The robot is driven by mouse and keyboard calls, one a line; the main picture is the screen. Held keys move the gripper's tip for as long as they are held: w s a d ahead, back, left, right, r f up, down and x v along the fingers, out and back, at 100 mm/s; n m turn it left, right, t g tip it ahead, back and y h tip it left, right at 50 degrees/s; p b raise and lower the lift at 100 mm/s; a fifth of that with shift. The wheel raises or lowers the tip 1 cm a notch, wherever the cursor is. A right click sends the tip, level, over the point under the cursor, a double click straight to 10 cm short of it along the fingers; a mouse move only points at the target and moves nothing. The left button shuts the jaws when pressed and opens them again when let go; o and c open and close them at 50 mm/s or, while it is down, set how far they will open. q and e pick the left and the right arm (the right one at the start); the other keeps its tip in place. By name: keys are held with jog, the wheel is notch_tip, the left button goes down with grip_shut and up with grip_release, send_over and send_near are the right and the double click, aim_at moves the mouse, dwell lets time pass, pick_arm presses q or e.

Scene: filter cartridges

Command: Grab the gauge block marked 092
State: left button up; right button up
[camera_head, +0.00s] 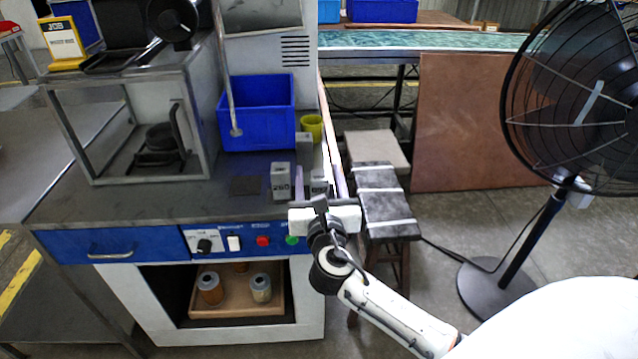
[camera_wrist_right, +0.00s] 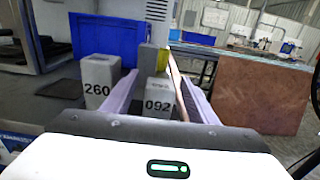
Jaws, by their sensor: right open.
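The grey gauge block marked 092 (camera_wrist_right: 159,97) stands upright on the dark bench top in the right wrist view, between the two pale fingers of my right gripper (camera_wrist_right: 157,84). The fingers are open, one on each side of it; I cannot tell whether either touches it. In the head view the 092 block (camera_head: 319,181) is partly hidden behind my right gripper (camera_head: 317,178). A grey block marked 260 (camera_head: 281,183) stands to its left; it also shows in the wrist view (camera_wrist_right: 100,80), outside the left finger. My left gripper is not in view.
Another grey block (camera_head: 304,148) stands behind, near a yellow cup (camera_head: 312,127) and a blue bin (camera_head: 257,112). A dark flat pad (camera_head: 245,186) lies left of the 260 block. The bench's right edge is close. A fan (camera_head: 575,100) stands far right.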

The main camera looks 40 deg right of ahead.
jog(key=shift+c, duration=0.4)
jog(key=c, duration=1.1)
jog(key=shift+c, duration=0.5)
jog(key=shift+r, duration=0.1)
